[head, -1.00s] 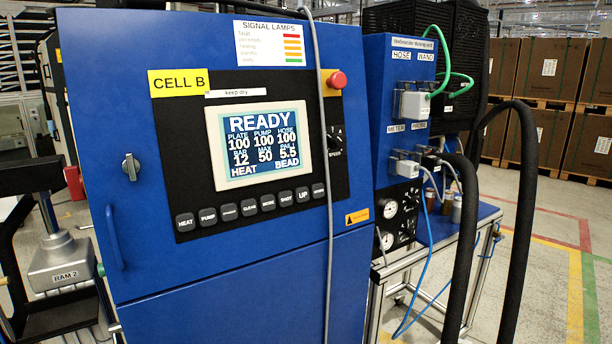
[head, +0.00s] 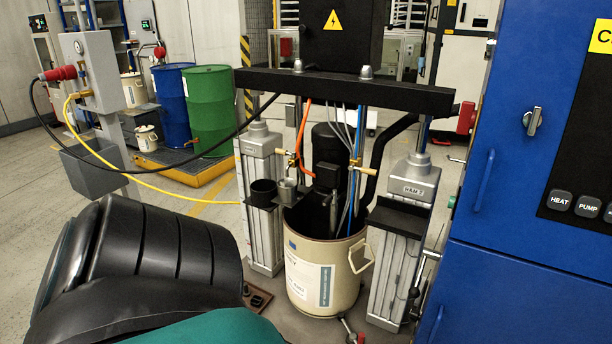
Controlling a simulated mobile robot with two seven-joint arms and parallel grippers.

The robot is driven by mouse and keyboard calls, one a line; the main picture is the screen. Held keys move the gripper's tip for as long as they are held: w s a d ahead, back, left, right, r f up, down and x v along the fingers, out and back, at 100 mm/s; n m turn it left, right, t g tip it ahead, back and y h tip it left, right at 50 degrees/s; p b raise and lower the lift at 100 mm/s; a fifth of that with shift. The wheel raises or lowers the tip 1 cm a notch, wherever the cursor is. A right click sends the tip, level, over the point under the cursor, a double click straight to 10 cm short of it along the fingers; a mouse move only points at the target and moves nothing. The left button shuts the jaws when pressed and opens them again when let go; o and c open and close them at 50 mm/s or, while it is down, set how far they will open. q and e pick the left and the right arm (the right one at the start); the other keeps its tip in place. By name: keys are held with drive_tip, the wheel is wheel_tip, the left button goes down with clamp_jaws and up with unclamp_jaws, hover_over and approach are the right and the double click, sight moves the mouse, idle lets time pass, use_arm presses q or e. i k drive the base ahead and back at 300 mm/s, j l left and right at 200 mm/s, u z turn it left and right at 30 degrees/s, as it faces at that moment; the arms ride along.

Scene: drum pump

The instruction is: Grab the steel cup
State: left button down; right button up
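A small grey metal cup (head: 287,191), which looks like the steel cup, is at the left side of the drum pump. It is beside a black cylindrical holder (head: 263,190), just above the rim of an open cream pail (head: 325,275). What carries the cup is hard to make out. Neither gripper shows in the head view. A large black and teal arm part of mine fills the lower left, with its gripper out of view.
Ram columns (head: 262,215) flank the pail, under a black crossbeam (head: 345,92). Black and yellow cables hang from a grey box (head: 90,72) at the left. The blue cabinet (head: 540,240) stands close on the right. Blue and green drums (head: 208,105) stand behind.

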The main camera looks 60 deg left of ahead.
sight(288, 191)
drive_tip(key=u, duration=2.15)
